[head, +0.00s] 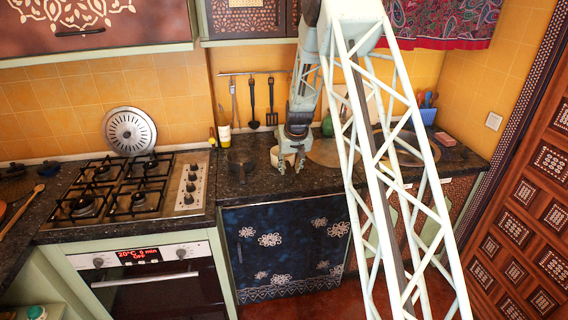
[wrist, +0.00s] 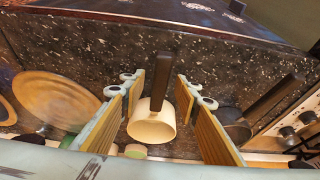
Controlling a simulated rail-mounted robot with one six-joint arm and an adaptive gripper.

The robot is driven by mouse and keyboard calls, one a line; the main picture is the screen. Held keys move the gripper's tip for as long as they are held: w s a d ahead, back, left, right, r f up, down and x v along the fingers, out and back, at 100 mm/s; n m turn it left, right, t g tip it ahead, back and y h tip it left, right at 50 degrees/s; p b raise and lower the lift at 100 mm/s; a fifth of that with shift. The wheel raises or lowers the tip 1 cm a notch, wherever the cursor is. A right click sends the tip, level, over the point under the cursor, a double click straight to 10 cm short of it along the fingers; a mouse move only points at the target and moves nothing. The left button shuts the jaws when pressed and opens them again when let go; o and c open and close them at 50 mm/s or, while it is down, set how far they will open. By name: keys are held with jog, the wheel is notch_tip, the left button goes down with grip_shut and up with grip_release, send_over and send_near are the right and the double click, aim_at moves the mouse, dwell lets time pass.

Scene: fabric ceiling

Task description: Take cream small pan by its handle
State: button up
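The cream small pan (wrist: 152,125) sits on the dark speckled counter, with its dark handle (wrist: 162,78) pointing up in the wrist view. In the head view the pan (head: 276,153) is partly hidden behind my gripper (head: 290,168). In the wrist view my gripper (wrist: 161,86) is open, with one finger on each side of the handle and an empty gap to each side of it. The exact height of the fingertips above the handle is hard to tell.
A dark small pan (wrist: 235,124) stands to the right of the cream pan in the wrist view. A round wooden board (wrist: 52,98) lies at left. The gas hob (head: 125,188) is left of my gripper in the head view. Utensils (head: 252,100) hang on the tiled wall.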

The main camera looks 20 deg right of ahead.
jog(key=shift+w+f, duration=0.15)
jog(key=shift+f, duration=0.2)
dwell(0.4)
grip_shut()
